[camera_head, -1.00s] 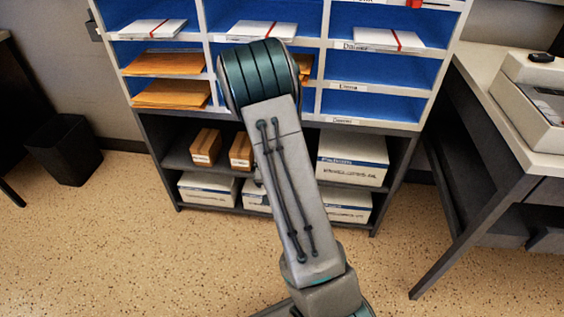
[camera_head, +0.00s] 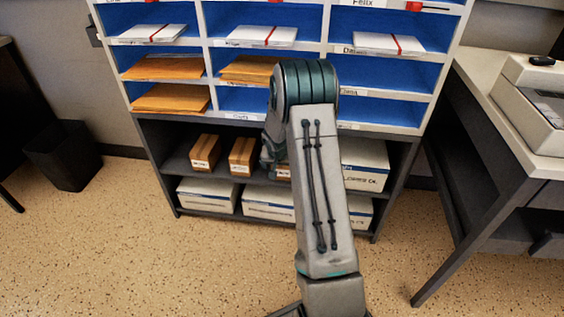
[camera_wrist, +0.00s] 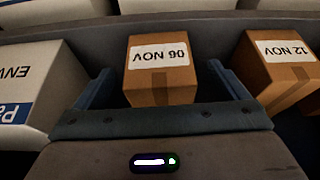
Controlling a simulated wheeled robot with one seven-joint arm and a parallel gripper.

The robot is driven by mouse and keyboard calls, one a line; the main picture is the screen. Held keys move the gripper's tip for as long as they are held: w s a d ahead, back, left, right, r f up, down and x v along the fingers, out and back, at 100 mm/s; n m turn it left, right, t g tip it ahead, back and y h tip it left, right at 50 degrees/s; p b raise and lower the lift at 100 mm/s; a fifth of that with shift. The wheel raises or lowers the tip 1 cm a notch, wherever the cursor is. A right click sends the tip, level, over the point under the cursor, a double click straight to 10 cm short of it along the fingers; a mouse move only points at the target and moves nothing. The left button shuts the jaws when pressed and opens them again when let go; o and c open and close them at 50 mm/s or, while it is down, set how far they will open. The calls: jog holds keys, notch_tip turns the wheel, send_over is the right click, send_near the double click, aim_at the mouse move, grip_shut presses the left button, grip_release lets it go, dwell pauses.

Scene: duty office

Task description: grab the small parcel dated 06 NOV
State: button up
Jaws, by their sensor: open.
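The small brown parcel dated 06 NOV (camera_wrist: 160,75) is in the middle of the wrist view, its white label upside down in the picture. My gripper (camera_wrist: 160,69) is open, with one finger on each side of the parcel and a visible gap by each. I cannot tell how far the fingers reach along its sides. In the head view only a small part of this parcel (camera_head: 283,173) shows on the dark shelf, behind my arm. My gripper is mostly hidden there.
A parcel dated 12 NOV (camera_wrist: 282,62) stands close beside the right finger. A white envelope box (camera_wrist: 35,85) is close to the left finger. Another brown parcel (camera_head: 205,153) is farther left on the shelf. More white boxes (camera_head: 207,195) fill the shelf below.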

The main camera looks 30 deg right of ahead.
jog(key=b+x, duration=0.1)
jog(key=x, duration=0.2)
jog(key=shift+w+d, duration=0.15)
jog(key=c, duration=1.3)
jog(key=shift+o, duration=0.2)
jog(key=shift+r, duration=0.15)
